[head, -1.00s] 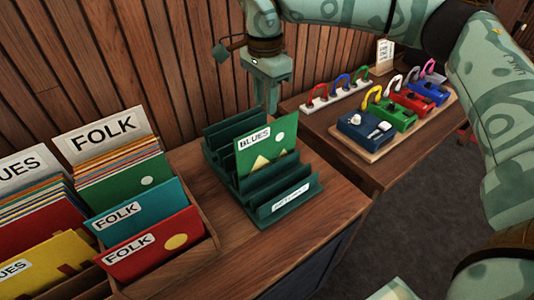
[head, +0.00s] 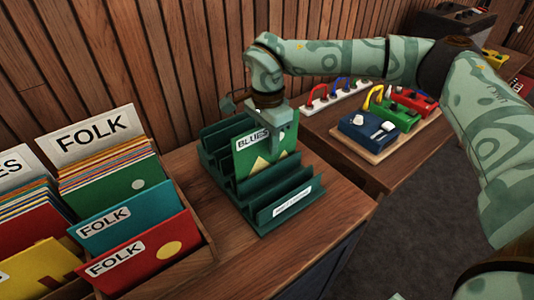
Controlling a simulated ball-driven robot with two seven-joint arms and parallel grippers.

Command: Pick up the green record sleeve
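The green record sleeve (head: 256,158), labelled BLUES with a yellow peak on it, stands upright in a slot of the dark green rack (head: 297,204) on the wooden counter. My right gripper (head: 280,140) points down at the sleeve's upper right corner. One finger shows in front of the sleeve's face and covers part of it; the other finger is hidden. I cannot tell whether the fingers are closed on the sleeve. My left gripper is not in view.
A wooden crate (head: 196,258) of FOLK and other sleeves stands to the left, including another green sleeve (head: 124,190). At the right, a board (head: 375,155) holds coloured pedals. The wood-slat wall is behind. Bare counter (head: 228,258) lies in front of the rack.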

